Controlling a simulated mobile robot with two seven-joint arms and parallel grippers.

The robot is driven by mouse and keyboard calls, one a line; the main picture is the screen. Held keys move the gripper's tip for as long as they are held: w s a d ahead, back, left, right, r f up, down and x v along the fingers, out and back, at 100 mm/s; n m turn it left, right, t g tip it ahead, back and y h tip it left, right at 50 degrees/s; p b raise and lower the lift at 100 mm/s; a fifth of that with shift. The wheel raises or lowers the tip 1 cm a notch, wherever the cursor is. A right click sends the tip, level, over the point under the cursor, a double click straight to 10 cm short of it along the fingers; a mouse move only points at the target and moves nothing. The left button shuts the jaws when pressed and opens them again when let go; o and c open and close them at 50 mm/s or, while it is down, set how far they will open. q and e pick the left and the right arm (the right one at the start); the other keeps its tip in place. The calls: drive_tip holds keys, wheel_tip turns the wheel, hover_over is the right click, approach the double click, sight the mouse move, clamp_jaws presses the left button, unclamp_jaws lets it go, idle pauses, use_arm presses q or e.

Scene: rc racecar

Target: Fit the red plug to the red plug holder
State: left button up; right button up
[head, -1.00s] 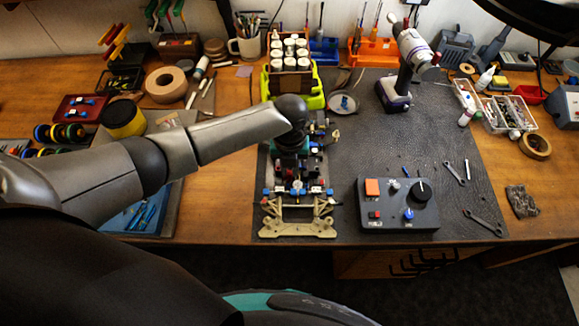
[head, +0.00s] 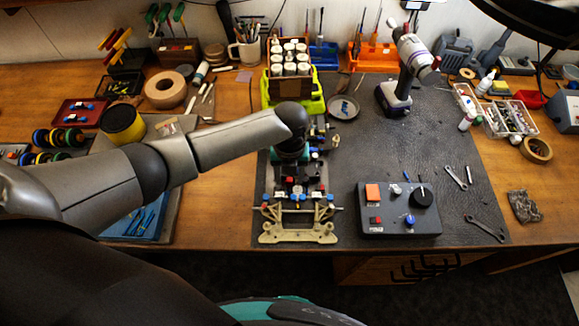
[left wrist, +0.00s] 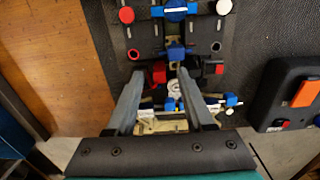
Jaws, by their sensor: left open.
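The RC car chassis (head: 298,232) lies on the dark mat, its beige end toward me. My left gripper (left wrist: 160,72) points down over the chassis, fingers apart. In the left wrist view a red part (left wrist: 158,73) shows between the fingertips; I cannot tell if the fingers touch it. Another small red part (left wrist: 219,69) sits on a black block just right of the right finger. I cannot tell which red part is the plug and which the holder. In the head view my wrist hides much of the chassis middle. The right gripper is not in view.
A control box (head: 399,211) with an orange button and a black knob stands right of the chassis. The mat between holds clear room.

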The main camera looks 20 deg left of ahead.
sight(289, 179)
use_arm(q)
wheel_tip(289, 179, up, 15)
idle(0.5)
idle(0.7)
